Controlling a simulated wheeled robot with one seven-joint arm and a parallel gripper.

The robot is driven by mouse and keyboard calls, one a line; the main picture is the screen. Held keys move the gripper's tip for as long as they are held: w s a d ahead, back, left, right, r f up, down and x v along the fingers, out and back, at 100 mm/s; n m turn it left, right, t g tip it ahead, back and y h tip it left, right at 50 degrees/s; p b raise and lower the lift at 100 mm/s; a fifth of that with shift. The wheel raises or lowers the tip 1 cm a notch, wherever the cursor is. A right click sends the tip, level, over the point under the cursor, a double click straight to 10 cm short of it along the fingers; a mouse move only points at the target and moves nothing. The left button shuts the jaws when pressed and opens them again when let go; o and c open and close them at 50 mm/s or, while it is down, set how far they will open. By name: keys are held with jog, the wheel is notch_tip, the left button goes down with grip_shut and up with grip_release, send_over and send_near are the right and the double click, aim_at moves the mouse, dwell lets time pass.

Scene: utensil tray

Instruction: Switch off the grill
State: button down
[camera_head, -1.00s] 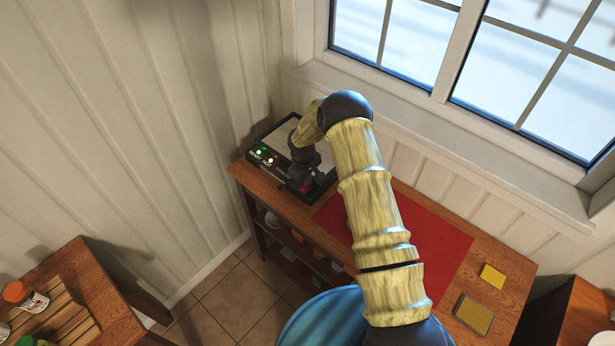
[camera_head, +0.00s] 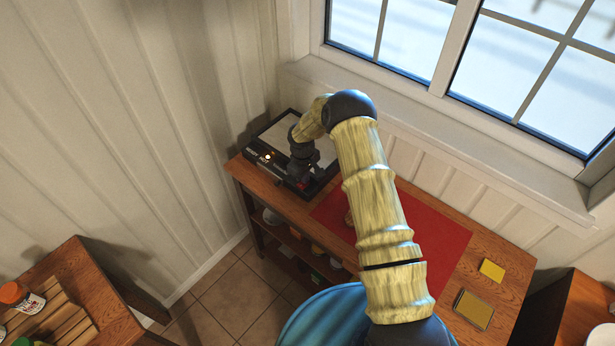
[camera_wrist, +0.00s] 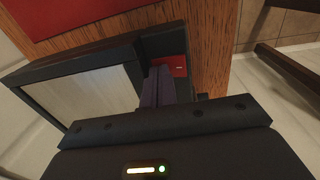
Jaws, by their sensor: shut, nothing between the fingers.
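The grill (camera_head: 252,140) is a black-framed appliance with a pale plate, on the left end of the wooden table. One small warm-coloured light (camera_head: 267,157) glows on its front panel; no green light shows. A red switch (camera_head: 304,183) is at the front right corner of the grill. In the wrist view the red switch (camera_wrist: 179,65) sits beside the pale plate (camera_wrist: 85,105). My gripper (camera_wrist: 157,72) is shut and empty, with its fingertips at the switch's edge. It partly hides the switch, and I cannot tell whether they touch.
A red mat (camera_head: 437,236) lies on the table (camera_head: 490,255) to the right of the grill. A yellow block (camera_head: 491,270) and a yellow-topped tray (camera_head: 473,309) lie at the right end. A wall and a window stand close behind. A second table with jars is at lower left.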

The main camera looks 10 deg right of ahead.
aim_at(301, 185)
jog(key=shift+s+a+f, duration=0.1)
jog(key=shift+s+a, duration=0.6)
jog(key=shift+s, duration=0.1)
jog(key=shift+w, duration=0.15)
jog(key=shift+r, duration=0.4)
notch_tip(301, 185, up, 4)
jog(key=shift+f+p, duration=0.15)
jog(key=shift+p, duration=0.9)
jog(key=shift+a+r+b, duration=0.1)
jog(key=shift+r+b, duration=0.1)
jog(key=shift+b, duration=0.4)
notch_tip(301, 185, up, 9)
jog(key=s+b, duration=0.1)
jog(key=b, duration=0.2)
jog(key=shift+a+b, duration=0.3)
jog(key=shift+a, duration=0.05)
